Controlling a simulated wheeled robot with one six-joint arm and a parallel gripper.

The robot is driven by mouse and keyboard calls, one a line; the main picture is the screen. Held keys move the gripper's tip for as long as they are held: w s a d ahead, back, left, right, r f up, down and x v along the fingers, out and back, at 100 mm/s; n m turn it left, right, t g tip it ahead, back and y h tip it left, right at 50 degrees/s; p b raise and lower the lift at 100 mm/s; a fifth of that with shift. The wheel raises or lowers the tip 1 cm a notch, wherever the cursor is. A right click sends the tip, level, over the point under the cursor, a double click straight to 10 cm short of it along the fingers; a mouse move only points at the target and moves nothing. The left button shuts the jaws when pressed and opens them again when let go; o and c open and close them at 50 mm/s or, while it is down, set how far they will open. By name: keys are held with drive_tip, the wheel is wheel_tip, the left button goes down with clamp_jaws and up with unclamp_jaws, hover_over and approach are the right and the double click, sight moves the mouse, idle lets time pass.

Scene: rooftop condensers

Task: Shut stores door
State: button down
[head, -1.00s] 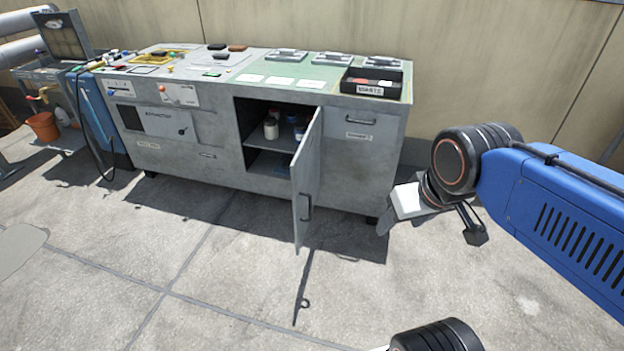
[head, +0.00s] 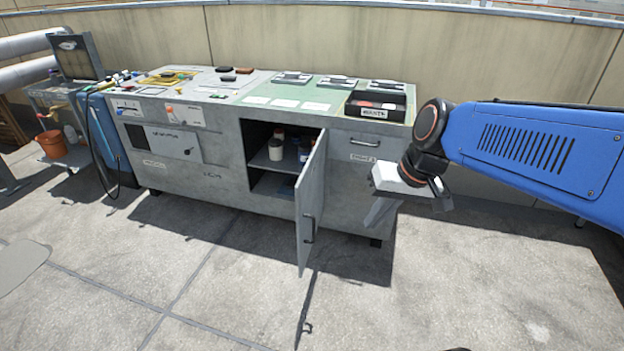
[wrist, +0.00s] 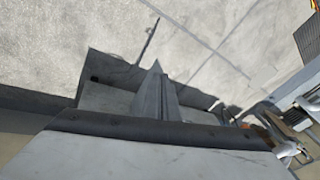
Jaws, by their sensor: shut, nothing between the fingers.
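The stores door (head: 311,208) is a grey panel with a dark bar handle (head: 311,230). It stands wide open, swung out from the grey bench unit (head: 222,172), and its hinge side is at the right of the dark opening. Inside, a few jars (head: 277,150) stand on a shelf. My gripper (head: 374,220) is to the right of the door, in front of the bench's right end and apart from the door. Its fingers are together and empty; they show as a grey wedge in the wrist view (wrist: 156,72), over paving. The door is not clearly recognisable there.
A black tray (head: 380,105) and several small items lie on the bench top. A blue unit (head: 103,135) with a hose and an orange bucket (head: 52,144) are at the left. The paving (head: 220,285) before the bench is mostly clear. A beige wall stands behind.

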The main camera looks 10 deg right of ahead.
drive_tip(key=w+m+y, duration=0.2)
drive_tip(key=w+y, duration=0.1)
drive_tip(key=w, duration=0.8)
drive_tip(key=m+y, duration=0.2)
drive_tip(key=y, duration=0.1)
approach(301, 183)
wheel_tip(301, 183, down, 4)
drive_tip(key=a, duration=0.2)
drive_tip(key=shift+w+a+f+t, duration=0.2)
drive_tip(key=shift+w+a+t, duration=0.2)
drive_tip(key=shift+w+a, duration=0.35)
drive_tip(key=shift+a, duration=0.15)
